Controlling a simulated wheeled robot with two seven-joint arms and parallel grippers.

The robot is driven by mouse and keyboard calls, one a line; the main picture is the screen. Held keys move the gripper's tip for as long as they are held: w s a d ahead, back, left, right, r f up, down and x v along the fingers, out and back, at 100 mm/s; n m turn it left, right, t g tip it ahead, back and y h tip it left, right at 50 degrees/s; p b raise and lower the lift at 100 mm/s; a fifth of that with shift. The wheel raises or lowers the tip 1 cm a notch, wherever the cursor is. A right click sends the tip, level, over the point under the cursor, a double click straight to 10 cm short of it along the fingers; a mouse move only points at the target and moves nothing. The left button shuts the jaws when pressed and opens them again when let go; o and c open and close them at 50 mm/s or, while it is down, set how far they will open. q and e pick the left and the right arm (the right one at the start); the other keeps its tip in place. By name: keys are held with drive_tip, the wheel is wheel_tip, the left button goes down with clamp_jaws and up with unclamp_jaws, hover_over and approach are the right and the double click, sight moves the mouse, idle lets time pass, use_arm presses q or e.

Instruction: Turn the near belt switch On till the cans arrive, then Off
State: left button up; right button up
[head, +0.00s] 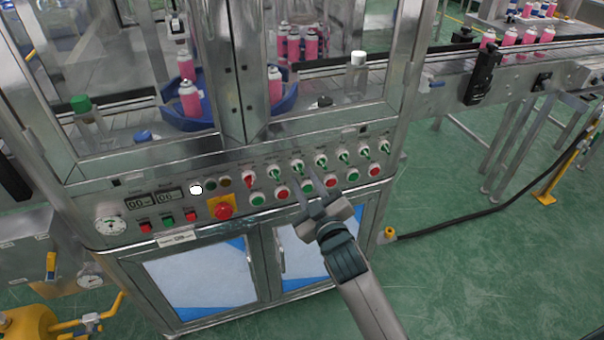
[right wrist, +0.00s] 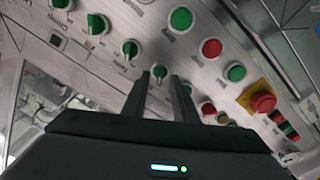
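My right gripper (head: 311,184) is in front of the panel, below the middle switches. In the right wrist view its two fingers (right wrist: 160,88) are apart, with a green knob (right wrist: 159,72) showing between their tips; contact cannot be told. Pink cans (head: 510,37) stand on the conveyor at the right. My left gripper is not in view.
Green and red push buttons (head: 258,199) line the panel below the switches. A red emergency stop (head: 223,207) on a yellow plate is at the left. Behind glass, more pink cans (head: 190,97) stand by a blue guide (head: 172,117). The green floor at right is mostly open.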

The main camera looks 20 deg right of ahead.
drive_tip(key=shift+w, duration=1.05)
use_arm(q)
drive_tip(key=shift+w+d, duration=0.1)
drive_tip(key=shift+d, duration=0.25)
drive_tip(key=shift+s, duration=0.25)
use_arm(e)
drive_tip(key=shift+c, duration=0.6)
drive_tip(key=c, duration=0.5)
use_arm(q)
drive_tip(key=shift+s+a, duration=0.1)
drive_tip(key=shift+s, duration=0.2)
use_arm(e)
clamp_jaws()
